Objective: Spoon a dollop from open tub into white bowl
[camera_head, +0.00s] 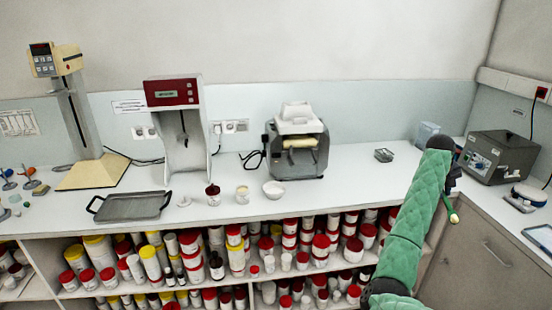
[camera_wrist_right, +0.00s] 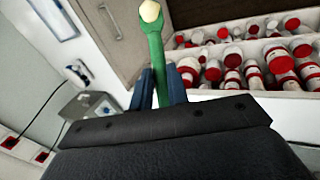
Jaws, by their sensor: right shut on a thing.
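My right gripper (camera_head: 453,185) is over the right side of the counter, far from the tubs, at the end of the green-sleeved arm. In the right wrist view its two blue fingers (camera_wrist_right: 161,88) are shut on a green spoon (camera_wrist_right: 154,50). A pale cream dollop (camera_wrist_right: 150,12) shows at the spoon's far end. In the head view the spoon's tip (camera_head: 454,217) points down. My left gripper is out of view.
A dark-topped jar (camera_head: 212,194) and a small white lid-like piece (camera_head: 184,201) stand left of the tub. A grey tray (camera_head: 131,206) lies farther left. A roller mill (camera_head: 297,150) stands behind the bowl. A grey device (camera_head: 497,155) stands at right. Shelves below hold several jars.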

